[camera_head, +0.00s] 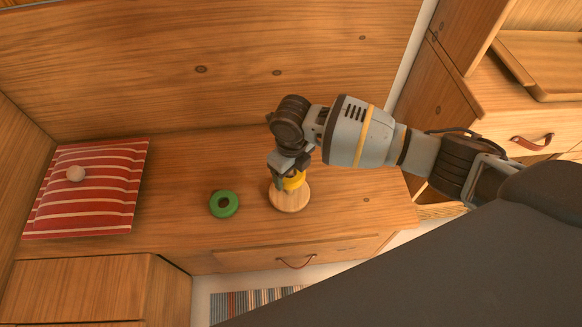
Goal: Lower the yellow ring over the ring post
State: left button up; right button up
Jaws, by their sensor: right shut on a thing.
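The yellow ring (293,182) shows partly behind my right gripper (284,178), which is shut on it. The gripper reaches in from the right and points down over the ring post's round, light wooden base (291,204). The upright of the post is hidden by the gripper and the ring. The ring appears directly above the base, but I cannot tell its height or whether it is around the post. My left gripper is not in view.
A green ring (232,207) lies flat on the wooden bench top (180,225), left of the base. A drawer with a leather pull (296,264) is below the bench's front edge.

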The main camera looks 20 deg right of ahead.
aim_at(292, 177)
jog(key=shift+f+b, duration=1.6)
jog(key=shift+f, duration=0.45)
jog(key=shift+f, duration=0.5)
jog(key=o, duration=1)
jog(key=shift+o, duration=0.2)
